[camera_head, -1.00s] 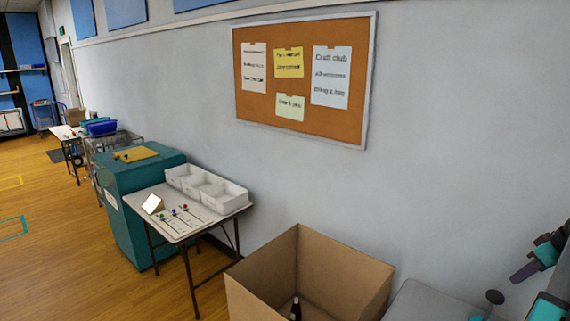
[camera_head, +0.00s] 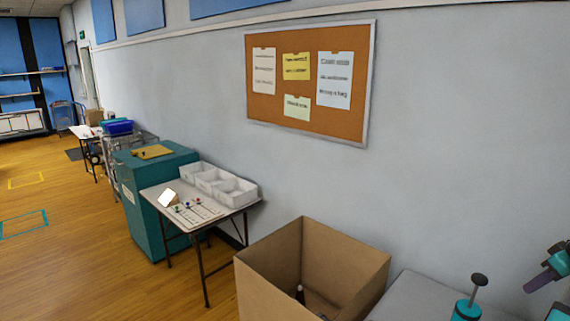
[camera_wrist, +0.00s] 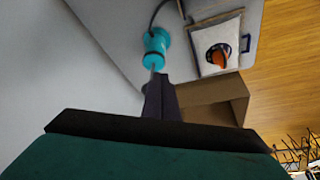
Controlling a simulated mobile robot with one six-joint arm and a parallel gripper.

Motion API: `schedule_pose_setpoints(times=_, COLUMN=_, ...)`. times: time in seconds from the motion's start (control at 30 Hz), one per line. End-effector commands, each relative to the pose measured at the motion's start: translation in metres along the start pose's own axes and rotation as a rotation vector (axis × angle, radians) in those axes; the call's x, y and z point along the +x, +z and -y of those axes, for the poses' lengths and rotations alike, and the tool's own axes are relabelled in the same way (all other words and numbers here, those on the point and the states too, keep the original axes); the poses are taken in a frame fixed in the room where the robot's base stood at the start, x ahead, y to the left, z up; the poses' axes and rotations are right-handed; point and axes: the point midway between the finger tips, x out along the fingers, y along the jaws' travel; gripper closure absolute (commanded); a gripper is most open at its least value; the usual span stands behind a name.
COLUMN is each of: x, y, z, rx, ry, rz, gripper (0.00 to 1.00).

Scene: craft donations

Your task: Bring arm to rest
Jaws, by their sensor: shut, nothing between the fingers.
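My gripper (camera_head: 528,288) shows at the right edge of the head view, dark purple with teal arm parts behind it. In the wrist view its dark fingers (camera_wrist: 160,97) are together with nothing between them. They are apart from the grey table top (camera_wrist: 110,30). In the wrist view a teal pump-like object (camera_wrist: 155,45) with a dark cord or hose is on that table, beyond the fingertips. It also shows in the head view (camera_head: 466,310) with a dark knob on top. Most of my arm is out of the head view.
An open cardboard box (camera_head: 268,285) stands left of the grey table, with a dark object inside. Further left are a folding table (camera_head: 165,207) with white bins (camera_head: 235,190) and a teal cabinet (camera_head: 140,215). In the wrist view, a white pad (camera_wrist: 205,35) carries an orange-and-black object (camera_wrist: 218,55).

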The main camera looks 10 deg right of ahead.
Motion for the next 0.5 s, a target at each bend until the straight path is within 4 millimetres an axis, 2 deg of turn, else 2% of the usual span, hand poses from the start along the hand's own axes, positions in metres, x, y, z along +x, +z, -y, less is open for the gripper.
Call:
schedule_pose_setpoints(times=0.33, x=0.032, y=-0.016, z=0.018, rx=0.019, ry=-0.019, rz=0.017, gripper=1.0)
schedule_pose_setpoints(times=0.5, x=0.055, y=-0.028, z=0.033, rx=0.031, ry=-0.031, rz=0.032, gripper=1.0)
